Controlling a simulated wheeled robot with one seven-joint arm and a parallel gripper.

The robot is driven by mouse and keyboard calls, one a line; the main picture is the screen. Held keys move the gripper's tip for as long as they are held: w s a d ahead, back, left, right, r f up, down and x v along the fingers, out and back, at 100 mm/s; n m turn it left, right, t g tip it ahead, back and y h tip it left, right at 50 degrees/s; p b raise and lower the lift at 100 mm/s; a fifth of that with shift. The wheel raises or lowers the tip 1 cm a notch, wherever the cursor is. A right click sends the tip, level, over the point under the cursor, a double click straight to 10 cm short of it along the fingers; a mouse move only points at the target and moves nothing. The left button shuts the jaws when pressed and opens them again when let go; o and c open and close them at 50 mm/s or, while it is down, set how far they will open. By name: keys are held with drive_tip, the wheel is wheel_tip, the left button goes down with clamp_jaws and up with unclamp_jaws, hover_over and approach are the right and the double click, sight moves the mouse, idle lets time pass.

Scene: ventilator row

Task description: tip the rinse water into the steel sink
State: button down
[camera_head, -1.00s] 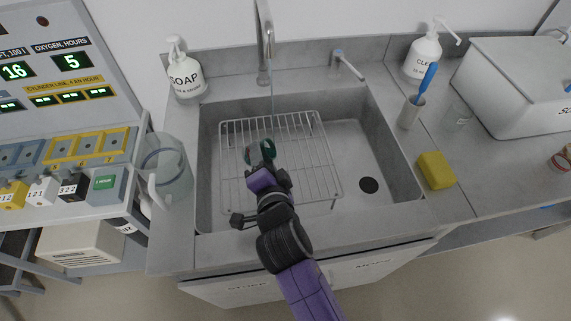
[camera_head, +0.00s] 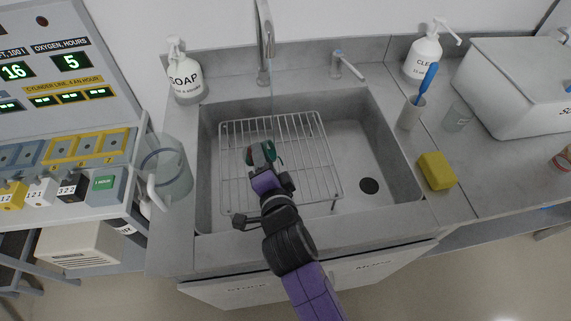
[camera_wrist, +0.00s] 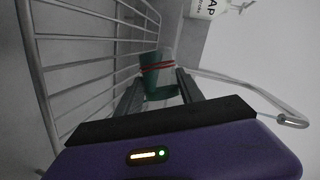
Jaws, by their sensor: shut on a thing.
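My gripper (camera_head: 262,160) is shut on a dark green cup (camera_head: 277,157) with red on it. It holds the cup over the left part of the grey sink (camera_head: 375,150), above the wire rack. In the wrist view the green cup (camera_wrist: 150,76) sits between the two fingers, with red lines across it and a paler part beside the green. The cup looks tilted; its inside and any water in it are hidden. A thin stream seems to fall from the tap (camera_head: 265,40) behind the cup.
The wire rack (camera_head: 313,150) covers the sink's left and middle; the drain (camera_head: 369,185) lies clear at right. A clear jug (camera_head: 168,175) stands left of the sink. A soap bottle (camera_head: 186,80), lever (camera_head: 347,65), brush holder (camera_head: 410,113) and yellow sponge (camera_head: 436,171) surround the basin.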

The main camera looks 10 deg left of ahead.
sight(268, 142)
drive_tip(key=shift+d+r+m+y, duration=0.2)
drive_tip(key=shift+m+y, duration=0.1)
drive_tip(key=shift+m, duration=0.2)
idle(0.8)
drive_tip(key=shift+w+d+r+m+t+y+p, duration=0.15)
drive_tip(key=shift+d+m+t+y+p, duration=0.2)
drive_tip(key=shift+d+m+p, duration=0.3)
idle(1.0)
drive_tip(key=shift+d+r+m+y+b, duration=0.15)
drive_tip(key=shift+d+m+y+b, duration=0.1)
drive_tip(key=shift+m+b, duration=0.6)
idle(0.7)
drive_tip(key=shift+d+r, duration=0.1)
drive_tip(key=shift+r, duration=0.3)
